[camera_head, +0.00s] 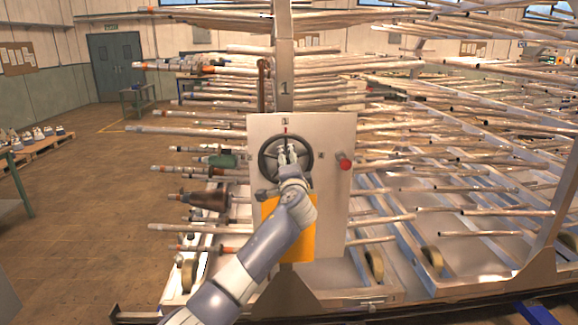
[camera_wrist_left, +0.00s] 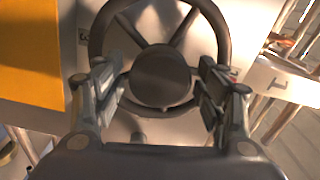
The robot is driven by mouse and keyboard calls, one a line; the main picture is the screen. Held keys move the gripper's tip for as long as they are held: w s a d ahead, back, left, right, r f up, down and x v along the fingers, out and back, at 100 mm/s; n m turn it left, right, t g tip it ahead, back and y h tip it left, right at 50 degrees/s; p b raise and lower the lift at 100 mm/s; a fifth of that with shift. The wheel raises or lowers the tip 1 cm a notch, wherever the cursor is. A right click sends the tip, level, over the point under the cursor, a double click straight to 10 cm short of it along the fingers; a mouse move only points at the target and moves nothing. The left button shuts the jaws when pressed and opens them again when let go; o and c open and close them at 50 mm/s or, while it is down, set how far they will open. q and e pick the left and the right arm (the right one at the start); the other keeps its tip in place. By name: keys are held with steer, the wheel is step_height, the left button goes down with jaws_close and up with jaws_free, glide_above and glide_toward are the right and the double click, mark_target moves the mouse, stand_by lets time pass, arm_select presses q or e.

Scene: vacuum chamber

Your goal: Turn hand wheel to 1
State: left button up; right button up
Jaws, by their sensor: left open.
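The dark hand wheel (camera_head: 272,140) is on a pale panel (camera_head: 325,190) in the middle of the head view. A red mark and a small label sit just above its rim. My left gripper (camera_head: 289,153) is in front of the wheel and hides part of its hub and lower rim. In the left wrist view the wheel (camera_wrist_left: 160,75) shows its round hub and spokes, with the open fingers of the gripper (camera_wrist_left: 161,90) on either side of the hub. I cannot tell whether they touch the rim. My right gripper is not in view.
A red knob (camera_head: 345,164) sticks out on the panel's right side. An orange plate (camera_head: 305,240) is below the wheel. Racks of long metal tubes (camera_head: 440,150) surround the panel.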

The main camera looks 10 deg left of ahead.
arm_select(q)
steer(key=shift+s, duration=0.1)
steer(key=v, duration=1.2)
